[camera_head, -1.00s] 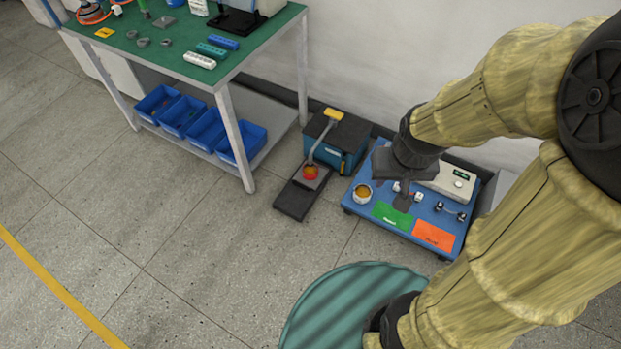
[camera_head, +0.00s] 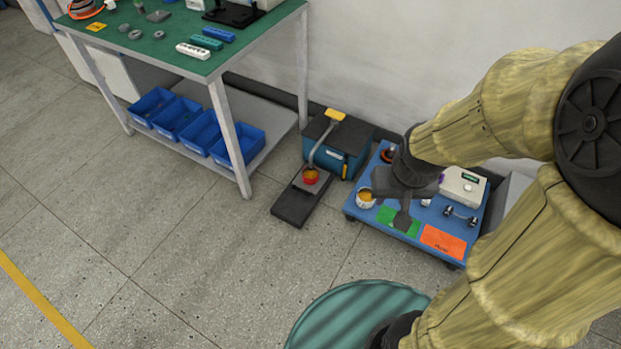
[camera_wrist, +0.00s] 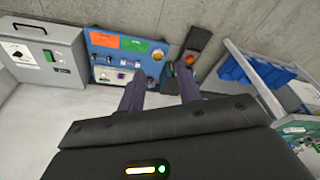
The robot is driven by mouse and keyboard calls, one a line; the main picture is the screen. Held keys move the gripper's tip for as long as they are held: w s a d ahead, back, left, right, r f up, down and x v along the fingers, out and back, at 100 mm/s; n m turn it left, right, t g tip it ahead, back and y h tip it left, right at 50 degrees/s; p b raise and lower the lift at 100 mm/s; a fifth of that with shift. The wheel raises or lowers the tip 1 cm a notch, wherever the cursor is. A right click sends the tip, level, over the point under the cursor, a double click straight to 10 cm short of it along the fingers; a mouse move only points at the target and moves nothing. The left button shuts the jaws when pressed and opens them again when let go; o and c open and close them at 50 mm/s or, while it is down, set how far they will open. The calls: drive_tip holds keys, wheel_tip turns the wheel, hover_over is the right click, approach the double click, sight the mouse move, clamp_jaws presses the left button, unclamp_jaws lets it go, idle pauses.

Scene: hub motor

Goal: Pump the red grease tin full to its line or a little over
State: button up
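The pump is a dark and blue box with a yellow handle (camera_head: 334,115) on top. The tin also shows in the wrist view (camera_wrist: 190,60). My gripper (camera_head: 402,222) hangs over the blue cart to the right of the pump, apart from tin and handle. In the wrist view its two fingers (camera_wrist: 161,92) are spread with nothing held between them.
A green-topped bench (camera_head: 150,55) with blue bins (camera_head: 236,150) stands left.

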clamp_jaws()
idle(1.6)
